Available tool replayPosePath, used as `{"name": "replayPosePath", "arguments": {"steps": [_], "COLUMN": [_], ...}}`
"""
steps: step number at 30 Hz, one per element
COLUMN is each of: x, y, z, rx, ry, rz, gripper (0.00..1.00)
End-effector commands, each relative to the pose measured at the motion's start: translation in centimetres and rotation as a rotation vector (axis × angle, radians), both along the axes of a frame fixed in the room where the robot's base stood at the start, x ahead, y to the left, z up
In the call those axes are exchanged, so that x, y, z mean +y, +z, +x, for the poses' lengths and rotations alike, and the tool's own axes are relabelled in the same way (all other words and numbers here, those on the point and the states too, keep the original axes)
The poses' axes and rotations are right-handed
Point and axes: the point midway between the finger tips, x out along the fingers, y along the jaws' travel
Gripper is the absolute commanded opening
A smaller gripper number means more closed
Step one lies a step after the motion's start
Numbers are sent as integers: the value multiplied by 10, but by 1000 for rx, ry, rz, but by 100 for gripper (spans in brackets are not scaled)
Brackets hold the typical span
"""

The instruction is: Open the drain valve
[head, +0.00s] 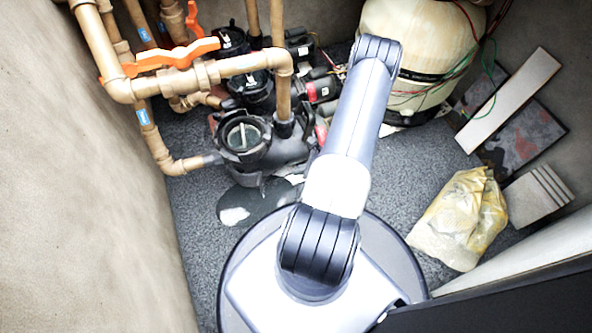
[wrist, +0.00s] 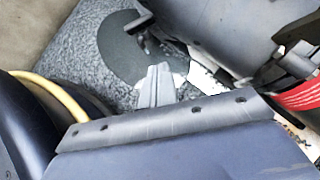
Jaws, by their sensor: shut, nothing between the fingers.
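Several brown pipes carry orange valve handles in the head view. A long orange handle (head: 172,56) lies roughly along the horizontal brown pipe (head: 235,67) at upper left. A second orange handle (head: 192,17) stands near the top edge. I cannot tell which of them is the drain valve; neither shows clearly in the wrist view. My gripper is hidden in the head view, where my arm rises right of the pipes.
A black pump (head: 245,140) sits below the pipes, with more pumps behind. A cream tank (head: 420,40) with loose wires stands at the back. A yellowish bag (head: 460,220), a leaning board (head: 508,100) and tiles (head: 540,193) lie right. The beige wall (head: 90,190) bounds the left.

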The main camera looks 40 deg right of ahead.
Motion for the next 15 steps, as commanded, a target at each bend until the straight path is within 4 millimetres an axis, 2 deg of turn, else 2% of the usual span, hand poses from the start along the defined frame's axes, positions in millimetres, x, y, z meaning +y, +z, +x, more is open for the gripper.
{"name": "replayPosePath", "arguments": {"steps": [7,15], "x": [4,13], "y": [8,6], "z": [-3,-10], "rx": [1,1], "ry": [64,164], "rz": [1,1], "gripper": [0,0]}}
